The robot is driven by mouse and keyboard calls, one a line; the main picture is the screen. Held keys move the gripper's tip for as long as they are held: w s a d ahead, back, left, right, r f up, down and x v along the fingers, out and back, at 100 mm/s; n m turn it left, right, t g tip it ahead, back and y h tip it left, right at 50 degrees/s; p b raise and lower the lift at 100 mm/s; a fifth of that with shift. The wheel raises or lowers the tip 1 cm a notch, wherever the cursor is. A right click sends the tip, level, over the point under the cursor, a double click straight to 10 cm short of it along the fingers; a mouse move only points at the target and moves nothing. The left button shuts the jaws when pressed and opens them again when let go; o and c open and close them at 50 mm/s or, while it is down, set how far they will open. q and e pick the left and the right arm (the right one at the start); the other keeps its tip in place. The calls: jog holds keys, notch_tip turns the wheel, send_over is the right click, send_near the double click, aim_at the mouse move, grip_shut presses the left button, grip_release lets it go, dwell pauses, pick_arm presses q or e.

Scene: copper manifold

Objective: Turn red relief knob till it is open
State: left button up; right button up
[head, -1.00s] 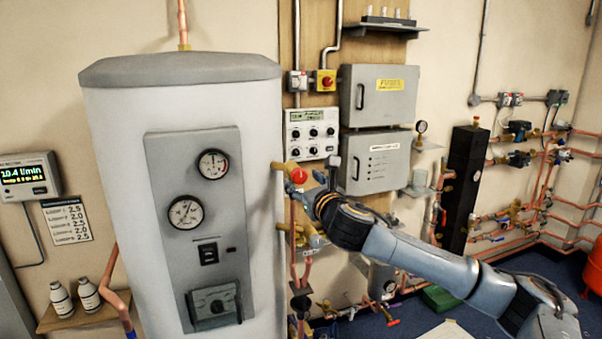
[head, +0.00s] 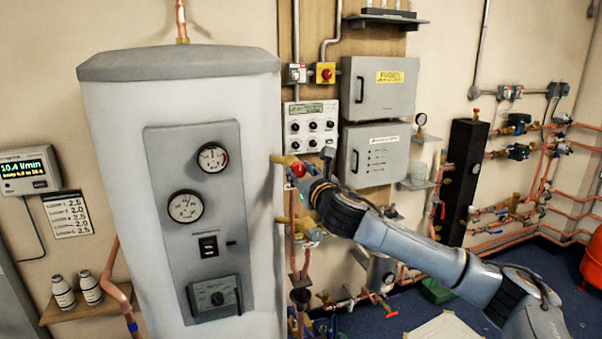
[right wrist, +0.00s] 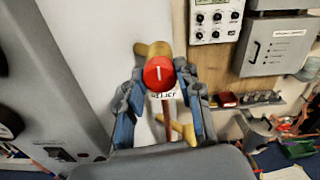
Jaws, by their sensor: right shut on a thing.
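The red relief knob (head: 298,170) sits on a brass valve to the right of the white cylinder (head: 110,130). In the right wrist view the knob (right wrist: 159,73) faces me, with its white line close to upright and a partly hidden label below it. My right gripper (head: 305,180) reaches it from the lower right. In the right wrist view its two blue-padded fingers flank the knob, and the gripper (right wrist: 160,88) is shut on it. Finger contact is hard to make out. My left gripper is out of view.
Brass valves (head: 312,228) and copper pipes lie just below the knob. A control box (head: 311,128) and grey cabinets (head: 378,88) are on the wall above and right. A gauge panel (head: 195,215) fronts the cylinder. A flow display (head: 26,172) hangs at far left.

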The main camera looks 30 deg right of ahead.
jog(key=shift+m, duration=0.3)
jog(key=shift+m+p, duration=0.55)
jog(key=shift+m, duration=0.35)
jog(key=m, duration=0.2)
jog(key=shift+m+p, duration=0.35)
jog(key=shift+m, duration=0.05)
jog(key=m, duration=0.2)
jog(key=shift+m, duration=0.3)
jog(key=shift+m+p, duration=0.3)
jog(key=shift+m, duration=1.6)
jog(key=o, duration=1.2)
jog(key=shift+c, duration=0.2)
jog(key=v, duration=1.2)
